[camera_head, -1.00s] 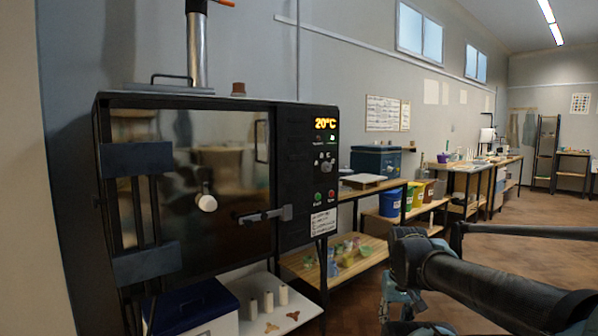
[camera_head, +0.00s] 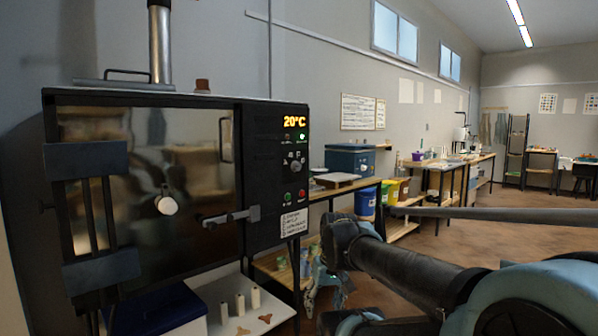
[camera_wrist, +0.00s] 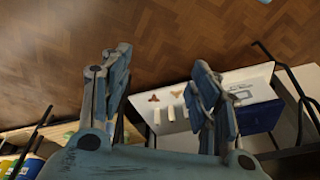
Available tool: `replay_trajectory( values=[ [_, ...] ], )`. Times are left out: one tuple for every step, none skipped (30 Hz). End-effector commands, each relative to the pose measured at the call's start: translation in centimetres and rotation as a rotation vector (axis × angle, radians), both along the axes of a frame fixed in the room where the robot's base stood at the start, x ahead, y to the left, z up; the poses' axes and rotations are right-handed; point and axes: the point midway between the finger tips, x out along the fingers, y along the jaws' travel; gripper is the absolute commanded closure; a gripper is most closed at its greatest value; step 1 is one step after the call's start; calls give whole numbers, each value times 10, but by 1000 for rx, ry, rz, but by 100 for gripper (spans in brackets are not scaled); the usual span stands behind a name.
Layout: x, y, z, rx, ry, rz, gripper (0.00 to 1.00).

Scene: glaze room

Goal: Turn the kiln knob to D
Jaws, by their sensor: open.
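The kiln (camera_head: 150,190) is a large dark box at the left of the head view, with its mirror-like door shut and a grey latch handle (camera_head: 232,216) across the door's right edge. Its control panel at the right shows an orange 20°C display (camera_head: 296,122). The small kiln knob (camera_head: 295,166) sits below the display, with marks around it too small to read. A green and a red button lie under it. My gripper (camera_head: 322,290) hangs low, right of the kiln and apart from the knob. In the wrist view my gripper (camera_wrist: 160,85) is open and empty, pointing at the floor.
A low white shelf (camera_head: 250,312) below the kiln holds pale cylinders and small brown pieces; a blue box (camera_head: 150,310) stands beside it. A wooden shelf with a blue case (camera_head: 350,158) and coloured buckets (camera_head: 366,203) is right of the kiln. Open floor (camera_head: 470,235) lies further right.

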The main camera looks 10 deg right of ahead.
Motion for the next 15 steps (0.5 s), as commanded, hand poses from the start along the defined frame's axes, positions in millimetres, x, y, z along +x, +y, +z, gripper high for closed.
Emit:
replay_trajectory(
  values=[
    [12, 7, 9, 36, -12, 23, 44],
    [20, 11, 15, 60, -22, 41, 44],
    [31, 18, 24, 93, -39, 67, 44],
    [40, 22, 30, 120, -54, 87, 44],
    [49, 27, 38, 148, -70, 108, 44],
    [63, 32, 47, 182, -97, 135, 44],
    [72, 36, 54, 207, -116, 155, 44],
    [82, 39, 61, 233, -137, 174, 44],
    [96, 43, 71, 264, -168, 199, 44],
    [107, 45, 79, 285, -194, 216, 44],
    [118, 46, 87, 308, -219, 232, 44],
    [133, 48, 97, 335, -257, 255, 44],
    [144, 49, 104, 353, -285, 271, 44],
    [155, 49, 113, 372, -314, 286, 44],
    [170, 49, 123, 395, -356, 305, 44]
  ],
)
